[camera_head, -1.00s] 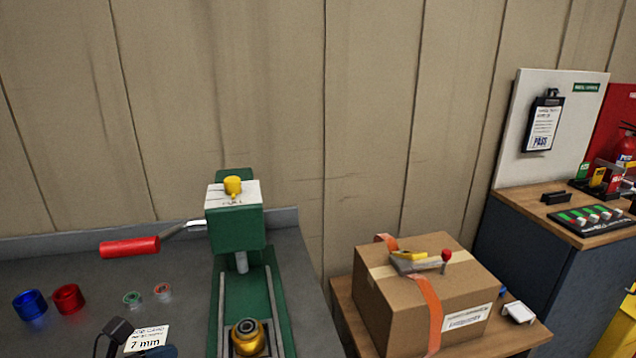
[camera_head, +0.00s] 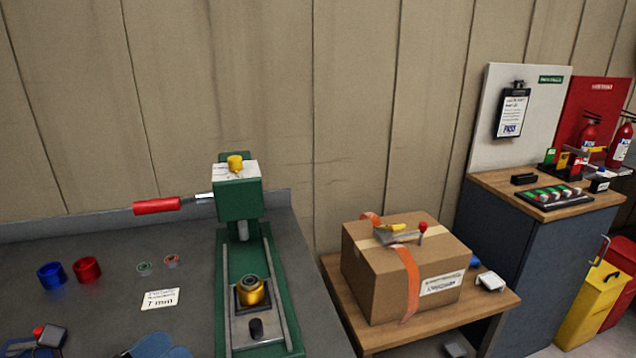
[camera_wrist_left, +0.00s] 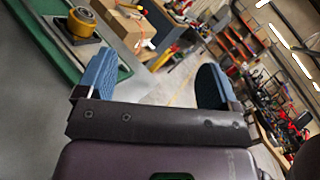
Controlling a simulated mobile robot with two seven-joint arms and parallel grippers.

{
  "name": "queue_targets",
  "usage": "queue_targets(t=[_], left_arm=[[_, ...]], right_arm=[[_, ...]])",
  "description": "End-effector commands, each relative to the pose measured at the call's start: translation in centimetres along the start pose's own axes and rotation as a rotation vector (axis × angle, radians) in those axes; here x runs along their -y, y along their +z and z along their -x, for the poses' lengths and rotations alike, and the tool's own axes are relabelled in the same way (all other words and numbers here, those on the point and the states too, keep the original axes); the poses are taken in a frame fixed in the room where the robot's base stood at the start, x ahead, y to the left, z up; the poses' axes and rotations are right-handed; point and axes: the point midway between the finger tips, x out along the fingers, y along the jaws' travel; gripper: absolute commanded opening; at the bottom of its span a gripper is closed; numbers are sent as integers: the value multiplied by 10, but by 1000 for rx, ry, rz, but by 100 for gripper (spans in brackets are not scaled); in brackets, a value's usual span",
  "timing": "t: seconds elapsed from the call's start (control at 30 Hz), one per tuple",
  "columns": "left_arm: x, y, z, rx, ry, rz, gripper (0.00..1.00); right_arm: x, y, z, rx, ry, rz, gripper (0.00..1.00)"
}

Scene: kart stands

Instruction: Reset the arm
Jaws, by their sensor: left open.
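The green bench press (camera_head: 238,200) stands on the grey bench, with a yellow knob on top. Its lever ends in a red handle (camera_head: 157,206) that points left, almost level. A gold cylindrical part (camera_head: 253,291) sits on the press base below the ram, not touching it. My left gripper (camera_head: 105,345) is at the bottom left of the head view, partly cut off by the frame edge and well below the handle. In the left wrist view its blue fingers (camera_wrist_left: 155,80) are wide apart with nothing between them. My right gripper is not seen.
Blue (camera_head: 51,276) and red (camera_head: 87,270) rings, two small washers and a 7 mm card (camera_head: 160,298) lie left of the press. A cardboard box (camera_head: 405,270) stands on a lower wooden table to the right. Bare bench lies between card and press.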

Motion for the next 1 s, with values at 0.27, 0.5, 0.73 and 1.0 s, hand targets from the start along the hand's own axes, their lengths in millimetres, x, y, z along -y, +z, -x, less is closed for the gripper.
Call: queue_targets(t=[0.27, 0.5, 0.73, 1.0], left_arm=[[-19, 52, 31, 497, 60, 558, 86], [-73, 49, 80, 887, 260, 1055, 86], [-114, -10, 130, 1187, 588, 1513, 86], [-111, -102, 171, 1361, 1059, 1927, 86]], right_arm=[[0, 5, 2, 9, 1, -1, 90], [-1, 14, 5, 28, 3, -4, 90], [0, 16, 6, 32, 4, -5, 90], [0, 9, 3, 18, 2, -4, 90]])
